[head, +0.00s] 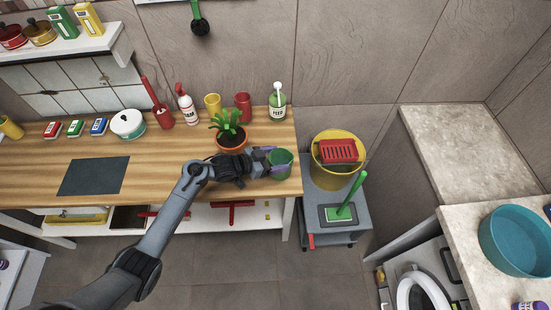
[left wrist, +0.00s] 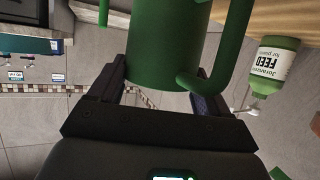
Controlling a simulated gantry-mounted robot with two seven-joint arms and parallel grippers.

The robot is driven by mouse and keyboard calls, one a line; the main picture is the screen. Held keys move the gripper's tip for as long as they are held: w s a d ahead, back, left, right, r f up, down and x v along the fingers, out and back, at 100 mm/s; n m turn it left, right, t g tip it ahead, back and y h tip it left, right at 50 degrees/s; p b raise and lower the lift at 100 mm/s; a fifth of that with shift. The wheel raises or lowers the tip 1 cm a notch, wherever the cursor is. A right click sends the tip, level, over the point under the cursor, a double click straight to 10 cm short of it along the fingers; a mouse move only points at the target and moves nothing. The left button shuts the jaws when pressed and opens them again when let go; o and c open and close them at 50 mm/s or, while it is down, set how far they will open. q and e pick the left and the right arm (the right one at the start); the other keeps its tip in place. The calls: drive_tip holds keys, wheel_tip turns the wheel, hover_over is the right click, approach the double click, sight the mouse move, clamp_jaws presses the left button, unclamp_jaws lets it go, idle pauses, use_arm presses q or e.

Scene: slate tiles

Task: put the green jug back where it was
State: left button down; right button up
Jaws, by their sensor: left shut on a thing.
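The green jug (head: 283,164) is at the right end of the wooden counter (head: 150,185), just right of the potted plant (head: 230,130). My left gripper (head: 268,163) reaches in from the left and is shut on the jug. In the left wrist view the jug (left wrist: 168,45) sits between the two fingers, with its handle to the right. I cannot tell whether the jug's base touches the counter. My right gripper is not in view.
A green feed bottle (head: 277,105) stands behind the jug, with red and yellow cups (head: 243,107) to its left. A grey trolley (head: 345,200) with a yellow bucket (head: 330,175) stands right of the counter. A dark mat (head: 93,176) lies at left, with bare wood around it.

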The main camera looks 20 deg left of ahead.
use_arm(q)
unclamp_jaws()
drive_tip(key=shift+f, duration=0.1)
drive_tip(key=p+v, duration=0.2)
drive_tip(key=v, duration=1)
drive_tip(key=s+d+n+g+y, duration=0.2)
drive_tip(key=s+n+g+y, duration=0.1)
drive_tip(key=s, duration=1)
drive_tip(key=s+d+n+g+y, duration=0.3)
drive_tip(key=s+y, duration=0.2)
drive_tip(key=s, duration=0.8)
drive_tip(key=shift+d+f+g+y, duration=0.3)
drive_tip(key=shift+d+f+g, duration=0.05)
drive_tip(key=shift+f+g, duration=0.1)
drive_tip(key=shift+w, duration=0.1)
wheel_tip(320, 180, up, 26)
drive_tip(key=p, duration=2.5)
